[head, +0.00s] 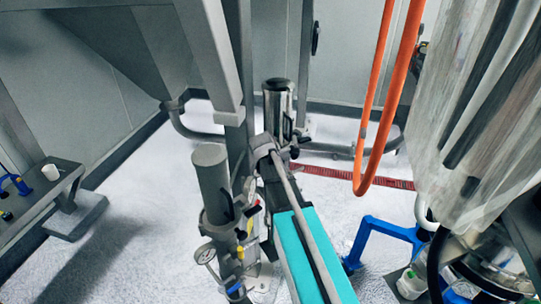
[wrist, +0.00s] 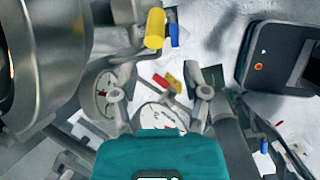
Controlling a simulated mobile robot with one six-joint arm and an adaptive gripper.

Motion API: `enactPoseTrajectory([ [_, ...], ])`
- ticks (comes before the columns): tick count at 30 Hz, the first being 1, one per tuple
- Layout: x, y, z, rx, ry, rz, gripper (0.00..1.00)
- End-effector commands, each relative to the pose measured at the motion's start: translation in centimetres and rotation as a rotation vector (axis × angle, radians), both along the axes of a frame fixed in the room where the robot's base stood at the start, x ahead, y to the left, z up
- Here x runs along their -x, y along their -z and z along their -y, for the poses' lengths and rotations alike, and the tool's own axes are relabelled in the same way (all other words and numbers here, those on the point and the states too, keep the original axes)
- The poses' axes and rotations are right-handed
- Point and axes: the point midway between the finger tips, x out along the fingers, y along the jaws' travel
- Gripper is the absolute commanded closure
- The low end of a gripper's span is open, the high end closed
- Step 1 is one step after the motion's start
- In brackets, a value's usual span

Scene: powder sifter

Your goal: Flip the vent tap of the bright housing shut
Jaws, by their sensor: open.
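The bright, shiny metal housing (head: 278,104) stands upright behind a duller grey housing (head: 211,172) in the head view. My gripper (head: 270,150) is close to the bright housing's lower part; its fingertips are hard to make out there. In the wrist view my gripper (wrist: 160,84) is open, its two fingers apart with nothing held. A small red handle (wrist: 174,82) shows between the fingers, above a round gauge (wrist: 160,117). A yellow handle (wrist: 155,28) and a blue handle (wrist: 175,35) are farther up. I cannot tell which handle is the vent tap.
A large metal cylinder (wrist: 38,60) fills the wrist view's upper left, close to the left finger. A dark box (wrist: 275,55) stands at right. In the head view, an orange hose (head: 386,110) hangs right of the housings, and a bench (head: 50,195) stands at left.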

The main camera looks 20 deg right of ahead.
Motion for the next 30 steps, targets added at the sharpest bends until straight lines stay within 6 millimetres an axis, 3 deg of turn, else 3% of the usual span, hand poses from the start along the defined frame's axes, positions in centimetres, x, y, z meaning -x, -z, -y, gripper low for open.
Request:
enactPoseTrajectory([
  [21, 1.3, -6.4, -2.4, 0.0, -0.001, 0.0, 0.41],
  [30, 1.7, -8.1, -3.1, 0.0, 0.0, 0.0, 0.41],
])
